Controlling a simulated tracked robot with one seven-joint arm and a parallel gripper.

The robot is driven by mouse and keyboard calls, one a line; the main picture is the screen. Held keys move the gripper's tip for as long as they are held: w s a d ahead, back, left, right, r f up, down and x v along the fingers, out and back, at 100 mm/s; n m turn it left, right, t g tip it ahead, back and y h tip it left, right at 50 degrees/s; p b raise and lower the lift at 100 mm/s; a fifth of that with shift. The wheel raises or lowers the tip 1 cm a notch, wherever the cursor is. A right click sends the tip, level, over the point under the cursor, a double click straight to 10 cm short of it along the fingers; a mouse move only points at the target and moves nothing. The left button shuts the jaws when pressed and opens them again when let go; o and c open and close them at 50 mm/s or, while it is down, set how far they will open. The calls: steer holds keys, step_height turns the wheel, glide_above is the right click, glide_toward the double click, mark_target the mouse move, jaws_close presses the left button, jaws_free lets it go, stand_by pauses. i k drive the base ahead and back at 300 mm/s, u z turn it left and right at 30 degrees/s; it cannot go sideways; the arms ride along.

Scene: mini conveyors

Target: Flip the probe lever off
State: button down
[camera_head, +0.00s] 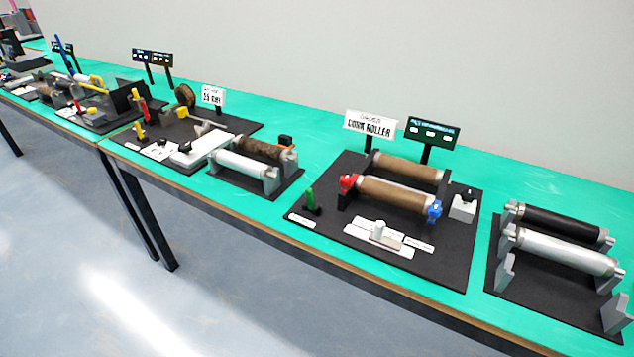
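I cannot tell which part is the probe lever, because the small labels are too small to read. On the board of the station signed "cork roller", a green upright lever (310,201) stands at the left front corner. My gripper is not in view.
The stations stand on black boards along a long green table (330,130) against a pale wall. The cork roller sign (370,124) stands behind its rollers. A right-hand board holds a black roller (556,224) and a silver roller (565,251). The floor (150,290) in front is clear.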

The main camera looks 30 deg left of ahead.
mark_target(308, 192)
steer(key=u, duration=0.4)
steer(key=i, duration=0.2)
steer(key=u, duration=0.8)
